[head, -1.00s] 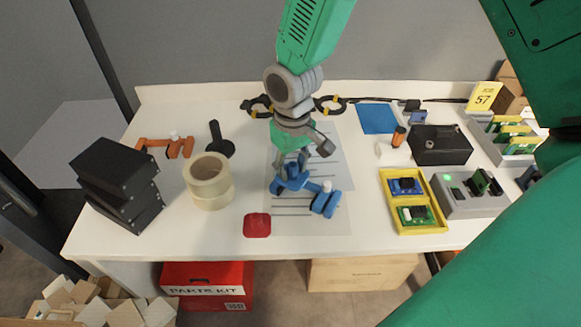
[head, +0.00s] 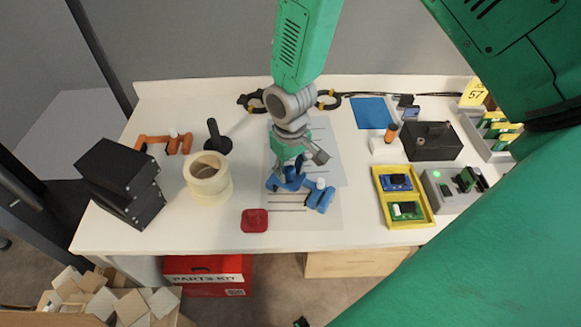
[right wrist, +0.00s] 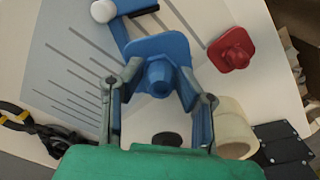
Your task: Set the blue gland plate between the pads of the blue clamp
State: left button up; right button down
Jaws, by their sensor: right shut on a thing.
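The blue gland plate (right wrist: 150,48) is a flat blue piece with a round boss. My right gripper (right wrist: 158,80) is shut on it, with one finger on each side of the boss. In the head view the right gripper (head: 290,164) reaches down from above, and the plate (head: 284,181) shows below its fingers. The blue clamp (head: 320,197), with a white knob, lies just right of the plate on the grey printed sheet. In the wrist view the clamp (right wrist: 121,35) is partly hidden behind the plate. I cannot tell whether the plate is between the pads. My left gripper is not in view.
A red plate with a knob (head: 254,221) lies front left of the clamp. Tape rolls (head: 208,180), black boxes (head: 120,180) and an orange clamp (head: 165,143) stand left. A yellow tray (head: 425,211) and a black case (head: 432,142) stand right. The sheet's front is clear.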

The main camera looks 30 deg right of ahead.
aim_at(292, 196)
notch_tip(292, 196, down, 3)
jog(key=shift+f+b, duration=0.1)
jog(key=shift+b, duration=1.1)
jog(key=shift+d, duration=0.2)
jog(key=shift+d+r+p, duration=0.1)
jog(key=shift+r+p, duration=0.1)
jog(key=shift+p, duration=0.3)
jog(key=shift+a, duration=0.2)
jog(key=shift+f, duration=0.1)
jog(key=shift+d+f+b, duration=0.15)
jog(key=shift+f+b, duration=0.15)
jog(key=shift+f, duration=0.1)
jog(key=shift+f+b, duration=1)
jog(key=shift+f, duration=0.85)
jog(key=c, duration=1.1)
grip_release()
